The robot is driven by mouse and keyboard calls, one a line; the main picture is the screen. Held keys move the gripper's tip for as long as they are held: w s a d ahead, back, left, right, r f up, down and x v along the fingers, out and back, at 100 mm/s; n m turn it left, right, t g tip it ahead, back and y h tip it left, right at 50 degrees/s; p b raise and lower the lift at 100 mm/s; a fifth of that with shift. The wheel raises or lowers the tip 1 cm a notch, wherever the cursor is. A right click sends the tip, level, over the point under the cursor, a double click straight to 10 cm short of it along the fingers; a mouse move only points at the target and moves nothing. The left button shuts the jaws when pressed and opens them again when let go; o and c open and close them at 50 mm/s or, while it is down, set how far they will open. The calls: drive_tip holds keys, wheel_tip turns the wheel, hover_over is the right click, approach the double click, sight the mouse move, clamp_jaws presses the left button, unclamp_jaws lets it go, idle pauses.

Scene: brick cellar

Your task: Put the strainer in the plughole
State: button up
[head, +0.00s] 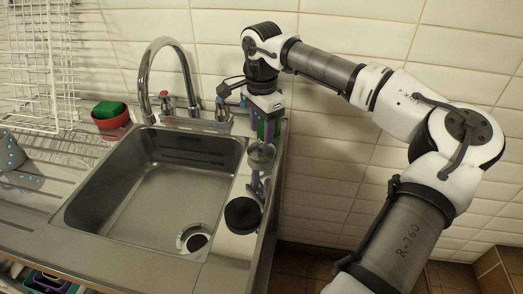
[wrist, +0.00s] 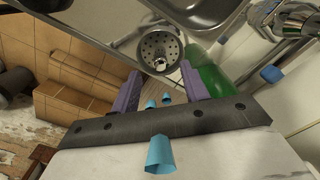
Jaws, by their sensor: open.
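The strainer (head: 261,157) is a round metal cup on the narrow steel ledge right of the sink bowl. In the wrist view the strainer (wrist: 159,45) shows its perforated face just beyond my fingertips. My gripper (head: 265,137) points down over it, with purple fingers. In the wrist view my gripper (wrist: 160,72) is open, its fingers apart with nothing clearly between them; I cannot tell if they touch the strainer. The plughole (head: 194,240), a dark hole with a pale metal ring, is at the near right of the bowl floor.
A black disc (head: 243,214) lies on the ledge nearer than the strainer. A green bottle (wrist: 207,75) stands close beside one finger. The tap (head: 168,70) arches behind the bowl. A red bowl with a green sponge (head: 109,109) is at back left. The sink bowl (head: 150,190) looks empty.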

sight(261, 141)
wheel_tip(261, 141, down, 4)
drive_tip(key=shift+f+p, duration=0.1)
drive_tip(key=shift+p, duration=0.3)
drive_tip(key=shift+c, duration=0.5)
clamp_jaws()
